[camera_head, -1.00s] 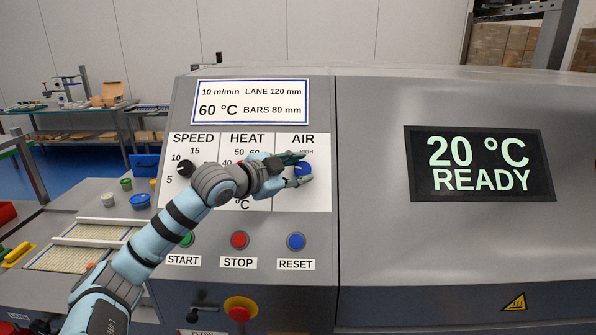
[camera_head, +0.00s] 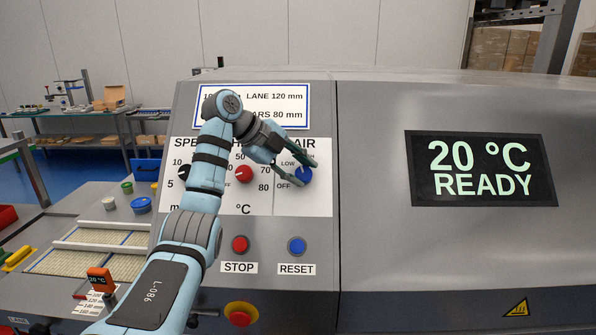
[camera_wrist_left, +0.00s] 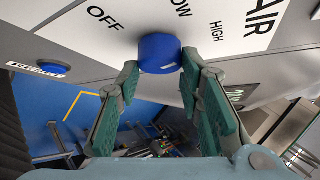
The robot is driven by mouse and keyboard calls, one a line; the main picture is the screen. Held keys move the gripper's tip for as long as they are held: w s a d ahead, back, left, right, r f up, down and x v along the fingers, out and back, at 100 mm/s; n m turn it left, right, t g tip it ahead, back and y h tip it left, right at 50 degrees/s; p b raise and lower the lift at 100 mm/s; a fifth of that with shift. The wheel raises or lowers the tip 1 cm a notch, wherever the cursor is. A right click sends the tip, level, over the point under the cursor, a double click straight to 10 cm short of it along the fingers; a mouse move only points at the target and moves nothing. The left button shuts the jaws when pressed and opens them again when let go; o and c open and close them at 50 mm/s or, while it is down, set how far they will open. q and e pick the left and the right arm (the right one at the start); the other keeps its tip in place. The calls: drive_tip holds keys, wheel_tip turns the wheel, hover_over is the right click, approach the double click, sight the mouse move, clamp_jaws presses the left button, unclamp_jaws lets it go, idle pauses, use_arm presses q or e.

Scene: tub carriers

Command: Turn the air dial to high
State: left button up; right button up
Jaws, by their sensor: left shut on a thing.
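The air dial (camera_head: 305,175) is a blue knob on the white label panel, under the word AIR. OFF, LOW and HIGH are printed around its left and upper side. My left gripper (camera_head: 302,174) reaches it from the upper left and is shut on it. In the left wrist view the blue dial (camera_wrist_left: 160,50) sits between the two green-grey fingertips (camera_wrist_left: 160,66), one at each side. Its pointer is too hidden to read. My right gripper is not in view.
The red heat dial (camera_head: 244,174) is left of the air dial, below my wrist. The red STOP button (camera_head: 240,244) and blue RESET button (camera_head: 297,246) sit below. A dark display (camera_head: 480,168) reads 20 °C READY. My left arm covers the START area.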

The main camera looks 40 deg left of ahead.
use_arm(q)
drive_tip(key=shift+w+m+g+y, duration=0.15)
drive_tip(key=shift+m+g+y, duration=0.25)
drive_tip(key=shift+m+g, duration=1.2)
drive_tip(key=o, duration=1)
drive_tip(key=shift+o, duration=0.8)
drive_tip(key=shift+w+a, duration=0.1)
drive_tip(key=shift+w, duration=0.1)
drive_tip(key=shift+s, duration=0.15)
